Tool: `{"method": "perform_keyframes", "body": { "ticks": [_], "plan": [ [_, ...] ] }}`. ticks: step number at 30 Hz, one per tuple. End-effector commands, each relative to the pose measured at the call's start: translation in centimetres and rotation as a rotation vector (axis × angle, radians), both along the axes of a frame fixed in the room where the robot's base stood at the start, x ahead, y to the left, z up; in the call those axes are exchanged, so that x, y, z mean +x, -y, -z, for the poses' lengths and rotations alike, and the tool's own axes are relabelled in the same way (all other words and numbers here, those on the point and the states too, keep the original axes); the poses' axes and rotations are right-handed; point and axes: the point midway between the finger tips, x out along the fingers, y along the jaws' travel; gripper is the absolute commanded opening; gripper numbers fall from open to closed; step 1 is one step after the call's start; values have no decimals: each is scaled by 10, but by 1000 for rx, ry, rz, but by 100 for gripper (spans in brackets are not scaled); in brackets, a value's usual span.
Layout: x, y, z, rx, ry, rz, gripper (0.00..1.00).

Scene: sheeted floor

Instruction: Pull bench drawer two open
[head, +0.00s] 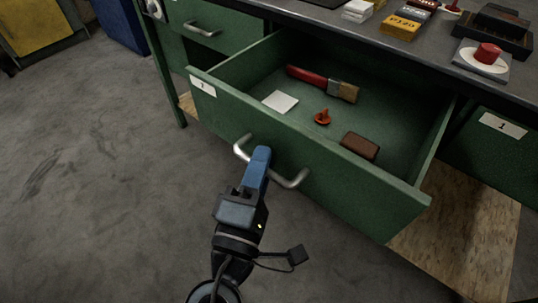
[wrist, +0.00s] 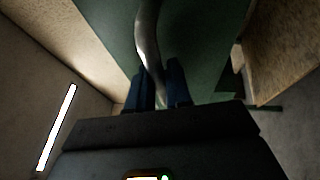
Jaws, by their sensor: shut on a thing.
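The green bench drawer (head: 345,187) stands pulled well out from the bench in the head view. A white label (head: 203,86) is at the left end of its front; its mark is too small to read surely. My gripper (head: 262,155) is shut on the drawer's curved metal handle (head: 292,182). In the wrist view the handle (wrist: 147,38) passes between the two blue fingers (wrist: 160,85). Inside the drawer lie a red-handled brush (head: 322,83), a white square (head: 280,101), a small orange-red piece (head: 323,117) and a brown block (head: 360,146).
Another green drawer (head: 205,35) is at the upper left, and a front with label 1 (head: 502,125) is at the right. The bench top (head: 330,18) holds boxes and a red button (head: 487,54). A wooden shelf (head: 455,235) lies below. The floor (head: 90,170) at left is clear.

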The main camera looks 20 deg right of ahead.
Motion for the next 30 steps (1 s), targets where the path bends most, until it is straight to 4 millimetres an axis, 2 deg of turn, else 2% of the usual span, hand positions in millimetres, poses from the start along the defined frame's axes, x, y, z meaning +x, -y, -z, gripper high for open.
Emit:
{"method": "perform_keyframes", "body": {
  "ticks": [10,11,17,25,30],
  "plan": [
    [-1,0,1,-1,-3,1,0],
    [-1,0,1,-1,-3,1,21],
    [0,0,1,0,-1,0,40],
    [-2,-2,1,0,-1,0,40],
    [-18,-12,4,-2,-2,-3,40]
  ]
}}
